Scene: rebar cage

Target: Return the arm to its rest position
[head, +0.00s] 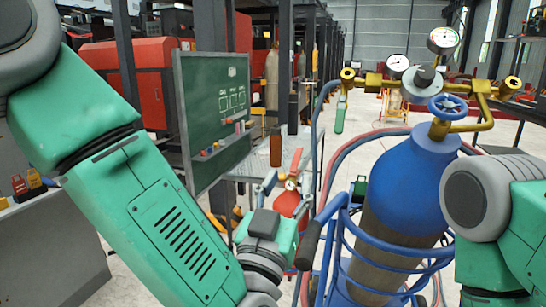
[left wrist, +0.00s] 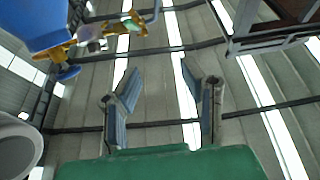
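My left arm (head: 165,215) is green with grey joints and reaches from the upper left down to the bottom middle of the head view. Its left gripper (head: 287,183) points upward, in front of the table and left of the blue cylinder. In the left wrist view the left gripper (left wrist: 160,78) has its two fingers well apart, with only the roof behind them and nothing held. Part of my right arm (head: 490,225) shows at the right edge of the head view; its gripper is outside the picture.
A blue gas cylinder (head: 412,180) with brass valves and gauges stands close on the right in a blue tubular frame (head: 330,250). A red extinguisher (head: 289,203) is behind the left gripper. A green board (head: 215,110) and a metal table (head: 240,167) stand beyond.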

